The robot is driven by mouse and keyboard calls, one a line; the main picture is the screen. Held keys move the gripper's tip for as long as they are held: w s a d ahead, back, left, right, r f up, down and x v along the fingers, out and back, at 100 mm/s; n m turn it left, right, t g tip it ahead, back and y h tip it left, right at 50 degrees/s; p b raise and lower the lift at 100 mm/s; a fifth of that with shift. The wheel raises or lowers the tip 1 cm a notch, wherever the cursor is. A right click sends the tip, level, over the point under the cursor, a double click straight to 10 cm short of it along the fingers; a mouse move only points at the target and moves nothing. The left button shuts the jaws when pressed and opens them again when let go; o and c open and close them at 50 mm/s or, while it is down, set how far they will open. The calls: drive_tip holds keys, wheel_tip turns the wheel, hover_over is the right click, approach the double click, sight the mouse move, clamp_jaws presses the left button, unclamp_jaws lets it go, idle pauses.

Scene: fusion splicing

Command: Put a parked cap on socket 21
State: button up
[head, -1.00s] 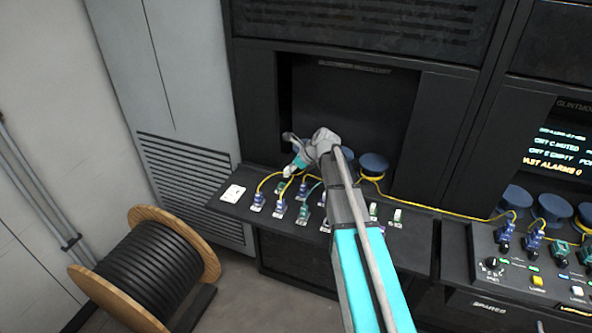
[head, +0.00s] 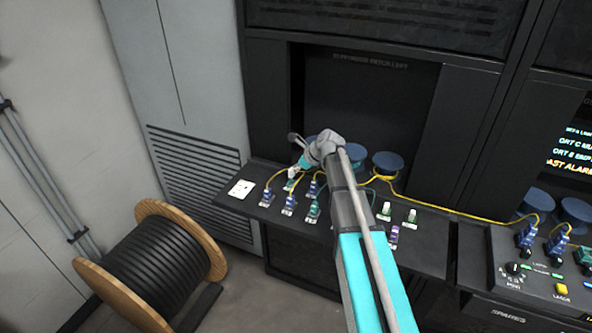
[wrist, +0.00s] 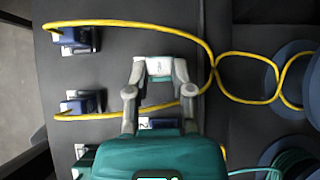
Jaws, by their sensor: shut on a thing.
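My gripper (wrist: 159,74) is shut on a small whitish piece with a teal edge (wrist: 160,67), which looks like the cap. In the head view my gripper (head: 295,172) is low over the left part of the shelf, in the back row of connectors. I cannot tell whether the piece is seated on a socket or just above it. The number 21 cannot be read in any view.
Blue connectors (wrist: 76,40) with yellow cables stand close beside my gripper. Blue spools (head: 388,161) stand behind. Small green-and-white pieces (head: 411,217) and a purple one (head: 394,234) are farther right. A white plate (head: 240,188) lies at the shelf's left end.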

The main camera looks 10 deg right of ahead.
sight(295, 184)
drive_tip(key=shift+f+b, duration=1.1)
drive_tip(key=shift+f, duration=0.25)
drive_tip(key=shift+f+b, duration=0.5)
idle(0.7)
drive_tip(key=o, duration=0.8)
drive_tip(key=shift+r, duration=0.15)
